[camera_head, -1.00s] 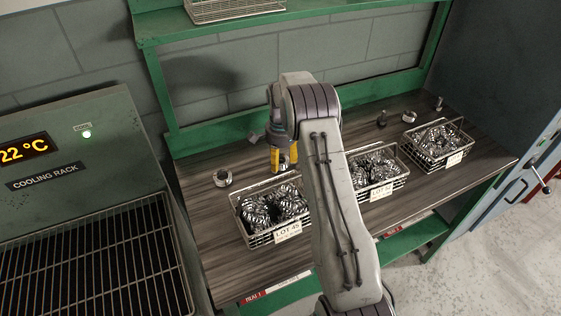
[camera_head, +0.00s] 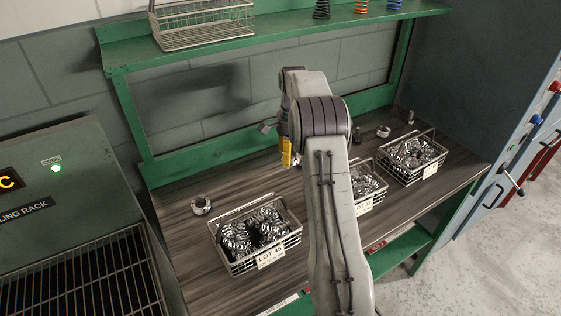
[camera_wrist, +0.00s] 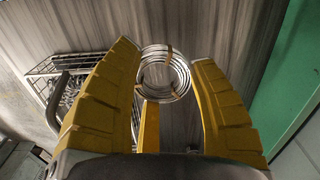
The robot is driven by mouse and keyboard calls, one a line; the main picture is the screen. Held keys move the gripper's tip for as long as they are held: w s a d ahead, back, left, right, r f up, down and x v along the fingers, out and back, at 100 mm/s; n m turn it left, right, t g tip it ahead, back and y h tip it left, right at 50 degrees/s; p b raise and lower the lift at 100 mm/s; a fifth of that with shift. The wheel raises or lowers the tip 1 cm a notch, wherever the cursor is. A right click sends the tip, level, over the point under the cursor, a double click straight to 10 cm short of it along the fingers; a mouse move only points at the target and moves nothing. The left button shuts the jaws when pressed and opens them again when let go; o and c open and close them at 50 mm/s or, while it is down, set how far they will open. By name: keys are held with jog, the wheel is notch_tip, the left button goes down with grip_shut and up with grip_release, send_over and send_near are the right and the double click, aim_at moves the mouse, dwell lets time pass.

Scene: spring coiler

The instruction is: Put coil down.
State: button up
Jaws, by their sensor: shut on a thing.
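My gripper (camera_head: 287,153) has yellow fingers and hangs over the back part of the dark wood bench. In the wrist view my gripper (camera_wrist: 165,75) is shut on a coil (camera_wrist: 164,73), a silvery ring of wire with brownish ties. The coil sits between the fingertips, with the wood bench top behind it. The held coil cannot be made out in the head view. Whether it touches the bench I cannot tell.
The Lot 45 basket (camera_head: 225,268) of metal coils stands in front of my gripper. A middle basket (camera_head: 383,185) is partly behind my arm, and another basket (camera_head: 436,166) is farther right. A loose ring (camera_head: 200,206) lies left. A green shelf (camera_head: 280,37) runs above.

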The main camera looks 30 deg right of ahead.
jog(key=shift+s+d+r, duration=0.2)
jog(key=shift+d+r, duration=0.25)
jog(key=shift+d, duration=0.25)
